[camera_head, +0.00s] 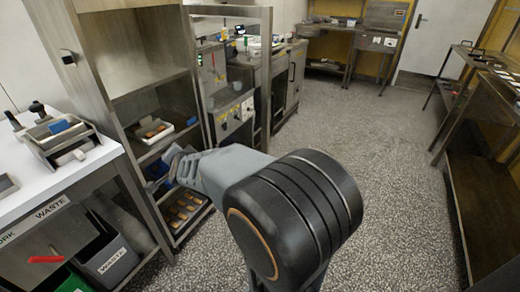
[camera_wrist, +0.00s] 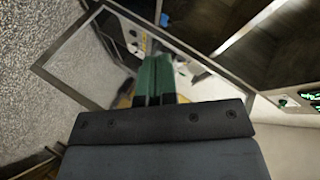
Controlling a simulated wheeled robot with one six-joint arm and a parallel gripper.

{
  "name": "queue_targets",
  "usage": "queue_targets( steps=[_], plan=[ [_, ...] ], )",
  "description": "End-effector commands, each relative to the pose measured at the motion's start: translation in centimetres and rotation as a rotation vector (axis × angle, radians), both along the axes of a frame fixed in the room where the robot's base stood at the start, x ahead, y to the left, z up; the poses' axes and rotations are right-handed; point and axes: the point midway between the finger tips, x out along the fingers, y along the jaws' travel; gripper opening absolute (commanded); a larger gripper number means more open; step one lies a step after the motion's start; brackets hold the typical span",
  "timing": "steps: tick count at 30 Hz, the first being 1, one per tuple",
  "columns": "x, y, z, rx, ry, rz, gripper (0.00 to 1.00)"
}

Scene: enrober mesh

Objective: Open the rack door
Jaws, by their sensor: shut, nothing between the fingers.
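The rack (camera_head: 90,70) is a tall metal cabinet at the left of the head view, with its front uncovered and shelves showing. Its door (camera_head: 267,60), a metal frame around a clear pane, stands swung out from the rack's right side. In the wrist view the door frame (camera_wrist: 68,88) runs slanted around and beyond my fingers. My gripper (camera_head: 165,165) is by the rack's front at lower-shelf height, partly hidden by my arm. In the wrist view the green fingers of my gripper (camera_wrist: 153,72) are together and empty. I cannot tell whether they touch the door.
Trays with brown pieces (camera_head: 185,210) lie on the rack's shelves. A white-topped table (camera_head: 70,165) with a waste bin (camera_head: 108,258) below stands at left. Machines stand behind the door. Metal tables (camera_head: 470,190) line the right. The speckled floor (camera_head: 380,150) between is clear.

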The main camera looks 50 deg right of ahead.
Motion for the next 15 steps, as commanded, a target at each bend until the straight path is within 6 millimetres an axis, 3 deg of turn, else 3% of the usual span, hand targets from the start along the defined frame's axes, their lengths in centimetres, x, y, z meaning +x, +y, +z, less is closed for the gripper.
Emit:
queue_targets(
  steps=[1,6,10,15],
  plan=[
    [0.9,-2.5,-1.8,0.043,-0.083,-0.145,0.00],
    [0.4,-10.5,-3.8,0.123,-0.372,-0.624,0.00],
    [-1.9,-14.4,-5.4,0.114,-0.536,-0.904,0.00],
    [-4.6,-16.9,-6.7,0.067,-0.668,-1.128,0.00]
  ],
)
